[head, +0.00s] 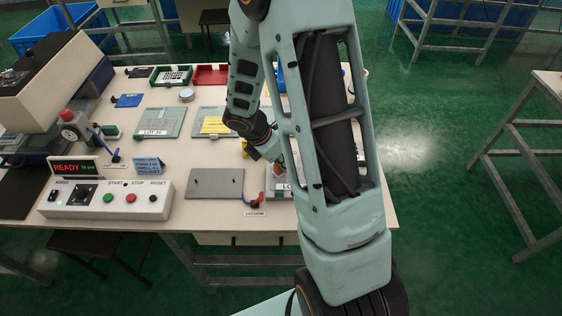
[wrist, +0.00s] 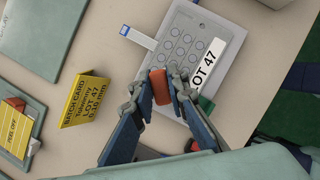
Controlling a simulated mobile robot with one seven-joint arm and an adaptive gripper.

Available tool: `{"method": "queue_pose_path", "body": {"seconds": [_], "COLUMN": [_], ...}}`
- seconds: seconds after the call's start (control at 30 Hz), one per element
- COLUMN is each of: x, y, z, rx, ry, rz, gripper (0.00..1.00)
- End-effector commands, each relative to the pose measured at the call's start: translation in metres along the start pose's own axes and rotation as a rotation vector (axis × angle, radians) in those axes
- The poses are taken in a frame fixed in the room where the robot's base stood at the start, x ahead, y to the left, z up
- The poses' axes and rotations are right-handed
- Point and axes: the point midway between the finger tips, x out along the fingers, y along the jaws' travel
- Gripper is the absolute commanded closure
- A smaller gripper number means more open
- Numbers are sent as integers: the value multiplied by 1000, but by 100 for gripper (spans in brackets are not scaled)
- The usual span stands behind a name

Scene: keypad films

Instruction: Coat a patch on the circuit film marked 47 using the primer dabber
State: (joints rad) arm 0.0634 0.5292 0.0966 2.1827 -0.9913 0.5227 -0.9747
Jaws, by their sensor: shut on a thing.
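The circuit film marked LOT 47 (wrist: 184,30) lies on a grey plate in the wrist view. It shows rows of round pads, a white label along its right side and a tail with a blue end at the left. My gripper (wrist: 160,80) is shut on a small orange-red block, which looks like the primer dabber (wrist: 161,88). The block is over the near edge of the film; I cannot tell whether it touches. In the head view, my arm hides most of the film (head: 284,187) and the gripper.
A yellow batch card for LOT 47 (wrist: 85,98) stands left of the film. In the head view, a LOT 31 plate (head: 160,120), a bare grey plate (head: 214,183) and a control box (head: 105,199) occupy the table. Red (head: 210,75) and green (head: 170,77) bins stand at the back.

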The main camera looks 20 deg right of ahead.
Motion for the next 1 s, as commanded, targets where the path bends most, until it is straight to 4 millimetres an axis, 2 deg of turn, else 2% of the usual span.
{"method": "queue_pose_path", "body": {"seconds": [0.63,1.0], "x": [13,16], "y": [0,-12], "z": [-6,8], "rx": [0,1], "ry": [0,-1], "rz": [0,0], "gripper": [100,100]}}
